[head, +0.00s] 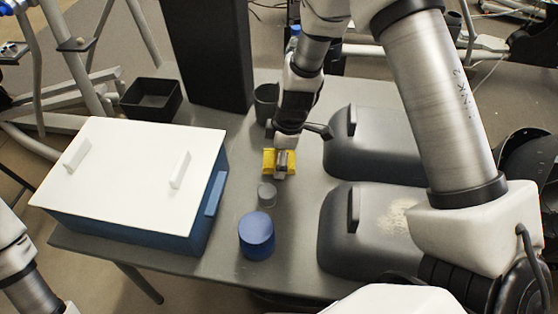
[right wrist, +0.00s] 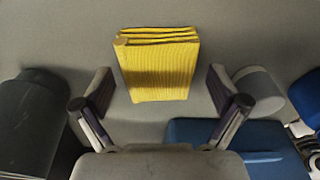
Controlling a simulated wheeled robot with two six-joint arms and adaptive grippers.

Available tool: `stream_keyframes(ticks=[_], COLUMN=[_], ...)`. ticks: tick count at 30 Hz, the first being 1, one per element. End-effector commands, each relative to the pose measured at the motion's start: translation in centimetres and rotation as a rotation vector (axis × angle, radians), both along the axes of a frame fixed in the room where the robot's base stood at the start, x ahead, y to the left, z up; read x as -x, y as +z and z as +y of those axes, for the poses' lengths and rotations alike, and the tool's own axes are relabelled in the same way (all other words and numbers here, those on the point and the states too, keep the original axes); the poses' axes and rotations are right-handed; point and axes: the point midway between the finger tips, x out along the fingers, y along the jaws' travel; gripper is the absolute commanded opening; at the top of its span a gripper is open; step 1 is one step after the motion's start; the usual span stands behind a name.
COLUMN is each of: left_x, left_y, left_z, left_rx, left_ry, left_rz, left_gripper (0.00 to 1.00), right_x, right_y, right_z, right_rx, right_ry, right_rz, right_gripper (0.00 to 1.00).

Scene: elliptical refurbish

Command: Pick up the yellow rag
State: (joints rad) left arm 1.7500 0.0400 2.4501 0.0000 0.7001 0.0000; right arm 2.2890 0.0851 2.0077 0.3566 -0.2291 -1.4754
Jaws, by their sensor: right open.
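The yellow rag (head: 268,161) lies folded on the grey table, near its middle. In the right wrist view the yellow rag (right wrist: 158,70) shows ribbed cloth with stacked folds along its upper edge. My right gripper (head: 282,165) is over the rag in the head view and hides part of it. In the right wrist view my right gripper (right wrist: 162,92) is open, one finger on each side of the rag, with a gap on both sides. I cannot tell how high the fingertips are above the table. My left gripper is out of view; only part of my left arm shows at the lower left.
A blue box with a white lid (head: 130,180) stands to the left. A small grey cylinder (head: 267,194) and a blue cylinder (head: 257,233) stand in front of the rag. Two dark grey covers (head: 340,250) are to the right. A dark cup (head: 265,100) and black tray (head: 150,99) are behind.

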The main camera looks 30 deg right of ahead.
Motion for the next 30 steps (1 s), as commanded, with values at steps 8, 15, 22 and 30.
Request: stream_keyframes(ticks=[8, 15, 22, 30], left_x=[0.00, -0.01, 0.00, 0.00], left_y=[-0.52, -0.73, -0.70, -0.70], left_z=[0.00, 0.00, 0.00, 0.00], left_rx=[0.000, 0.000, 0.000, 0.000], left_ry=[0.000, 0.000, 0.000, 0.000], left_rz=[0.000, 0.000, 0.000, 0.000], left_gripper=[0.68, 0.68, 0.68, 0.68], right_x=[-0.01, 0.01, 0.00, 0.01], right_y=[-0.30, -0.40, -0.37, -0.40], right_z=[-0.01, -0.01, 0.00, 0.00], right_rx=[0.000, 0.000, 0.000, 0.000], right_ry=[0.000, 0.000, 0.000, 0.000], right_rz=[0.000, 0.000, 0.000, 0.000], right_gripper=[0.97, 0.97, 0.83, 0.38])
